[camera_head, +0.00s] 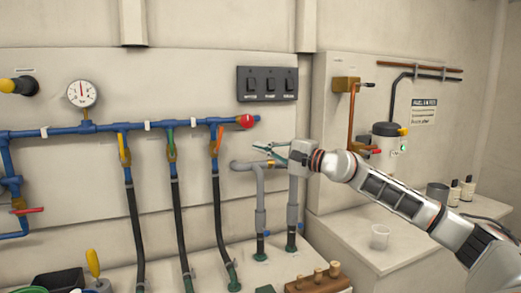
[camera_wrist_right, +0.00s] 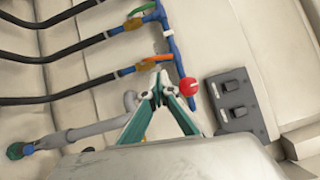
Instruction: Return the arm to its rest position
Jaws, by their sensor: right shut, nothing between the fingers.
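My right arm (camera_head: 395,197) reaches in from the right edge of the head view, stretched toward the pipes on the wall. My right gripper (camera_head: 258,149) has thin green fingers and is shut and empty. It is in front of the wall, near the grey pipe (camera_head: 263,200) and to the right of the orange-handled valve (camera_head: 217,140). In the right wrist view the fingers of my right gripper (camera_wrist_right: 160,82) come together at the tips with nothing between them. The red knob (camera_wrist_right: 189,87) shows just beyond them. My left gripper is not in view.
A blue manifold (camera_head: 105,128) with several valves and black hoses runs along the wall. A switch panel (camera_head: 267,83) is above the gripper. Below my arm, a white cup (camera_head: 380,237) stands on the right counter (camera_head: 345,240). A grey mug (camera_head: 437,193) and bottles stand near my arm.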

